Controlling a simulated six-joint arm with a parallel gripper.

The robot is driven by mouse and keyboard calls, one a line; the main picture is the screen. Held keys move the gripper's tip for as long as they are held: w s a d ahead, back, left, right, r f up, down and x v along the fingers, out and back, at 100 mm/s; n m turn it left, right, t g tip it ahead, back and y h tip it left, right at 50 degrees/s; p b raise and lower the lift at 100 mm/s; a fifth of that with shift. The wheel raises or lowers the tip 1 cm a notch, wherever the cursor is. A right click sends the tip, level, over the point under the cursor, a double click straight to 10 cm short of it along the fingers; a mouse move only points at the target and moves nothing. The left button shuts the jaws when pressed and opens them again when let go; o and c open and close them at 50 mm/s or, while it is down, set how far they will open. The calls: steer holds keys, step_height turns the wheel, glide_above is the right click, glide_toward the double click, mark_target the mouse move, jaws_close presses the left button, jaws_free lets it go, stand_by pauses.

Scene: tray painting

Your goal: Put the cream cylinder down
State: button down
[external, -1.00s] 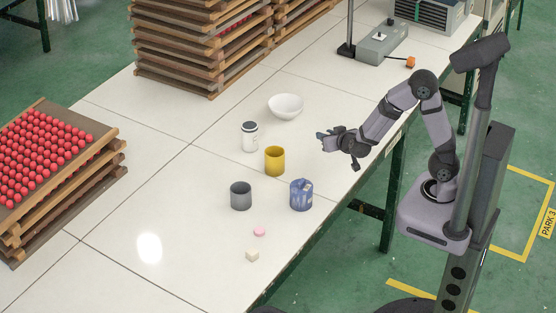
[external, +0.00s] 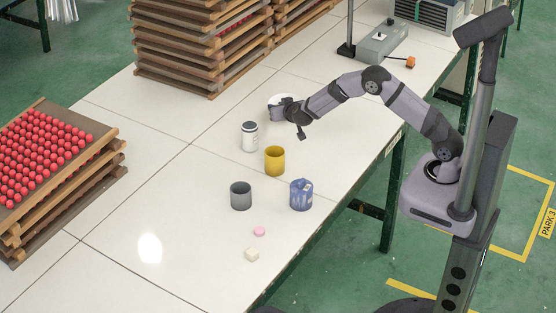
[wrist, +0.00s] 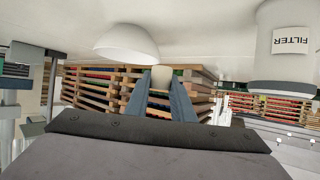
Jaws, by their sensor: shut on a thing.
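The cream cylinder (wrist: 161,77) shows in the wrist view between the tips of my gripper (wrist: 160,84), which is shut on it. In the external view my gripper (external: 284,104) reaches over the table in front of the white bowl (external: 276,98) and hides part of it. The cylinder cannot be made out there. In the wrist view, which looks upside down, the bowl (wrist: 127,43) is just beside the cylinder. I cannot tell whether the cylinder touches anything.
A white jar (external: 249,136) labelled FILTER, a yellow cup (external: 274,161), a grey cup (external: 241,196) and a blue container (external: 301,195) stand nearby. A pink piece (external: 259,231) and a cream block (external: 251,254) lie at the front. Stacked wooden trays (external: 200,45) stand behind.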

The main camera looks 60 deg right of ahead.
step_height(320, 180, up, 2)
steer(key=w+a+r, duration=0.1)
steer(key=w+a, duration=0.1)
steer(key=w, duration=0.1)
steer(key=shift+n+y, duration=0.3)
steer(key=shift+s+f, duration=0.1)
steer(key=shift+f, duration=5.2)
steer(key=shift+f, duration=0.15)
steer(key=c, duration=1.5)
jaws_free()
steer(key=shift+s+a+r, duration=0.15)
steer(key=shift+s+r, duration=0.1)
steer(key=shift+r, duration=0.1)
steer(key=b+v, duration=0.1)
steer(key=v, duration=1)
steer(key=shift+s+f, duration=0.1)
steer(key=shift+s, duration=0.15)
